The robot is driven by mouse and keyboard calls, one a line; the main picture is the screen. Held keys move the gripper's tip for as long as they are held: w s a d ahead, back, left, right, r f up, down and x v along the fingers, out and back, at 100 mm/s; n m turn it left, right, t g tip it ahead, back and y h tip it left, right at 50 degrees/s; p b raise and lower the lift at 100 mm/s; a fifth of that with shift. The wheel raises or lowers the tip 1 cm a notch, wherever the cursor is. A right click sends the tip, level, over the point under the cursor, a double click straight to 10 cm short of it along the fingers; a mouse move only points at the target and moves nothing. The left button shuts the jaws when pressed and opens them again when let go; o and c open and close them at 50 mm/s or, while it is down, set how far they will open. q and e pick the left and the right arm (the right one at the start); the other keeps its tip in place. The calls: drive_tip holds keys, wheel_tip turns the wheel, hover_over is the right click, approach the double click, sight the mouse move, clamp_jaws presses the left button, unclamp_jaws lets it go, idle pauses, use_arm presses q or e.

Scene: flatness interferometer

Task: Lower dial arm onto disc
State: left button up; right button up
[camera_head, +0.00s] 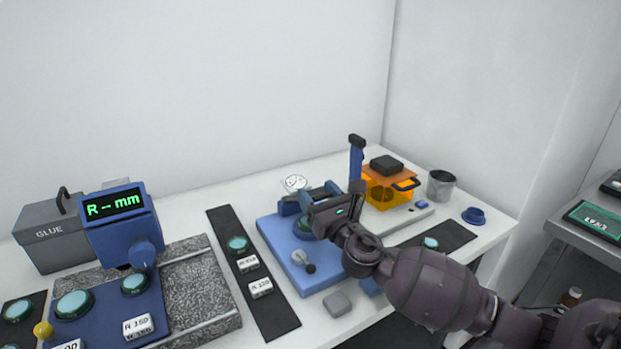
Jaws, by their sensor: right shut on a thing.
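A blue fixture base (278,244) stands at the middle of the white table. A round white dial (295,183) shows at its back edge, beside the blue dial arm (322,192). My right gripper (318,215) reaches in from the right over the base, shut at the dial arm; the exact contact is hidden behind its fingers. A greenish disc (303,232) shows only in part under the gripper. I cannot tell whether the arm touches the disc. My left gripper is not in view.
A dark strip (272,307) with a teal disc (237,244) and labels lies left of the base. A knob (308,268) stands on the base's front. A blue post (356,162), orange box (386,192) and grey cup (441,185) stand behind. A grey block (337,303) lies in front.

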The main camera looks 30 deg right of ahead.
drive_tip(key=s+f, duration=0.1)
drive_tip(key=f+b, duration=0.1)
drive_tip(key=f, duration=0.1)
drive_tip(key=shift+s+a, duration=0.1)
drive_tip(key=shift+s, duration=0.25)
drive_tip(key=shift+s+f, duration=0.15)
drive_tip(key=shift+f, duration=0.15)
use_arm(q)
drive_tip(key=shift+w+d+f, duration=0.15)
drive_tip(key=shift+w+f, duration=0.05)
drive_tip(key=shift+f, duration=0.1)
use_arm(e)
drive_tip(key=shift+f, duration=0.1)
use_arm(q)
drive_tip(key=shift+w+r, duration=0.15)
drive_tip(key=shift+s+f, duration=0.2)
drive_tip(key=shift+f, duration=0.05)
use_arm(e)
drive_tip(key=shift+f, duration=0.1)
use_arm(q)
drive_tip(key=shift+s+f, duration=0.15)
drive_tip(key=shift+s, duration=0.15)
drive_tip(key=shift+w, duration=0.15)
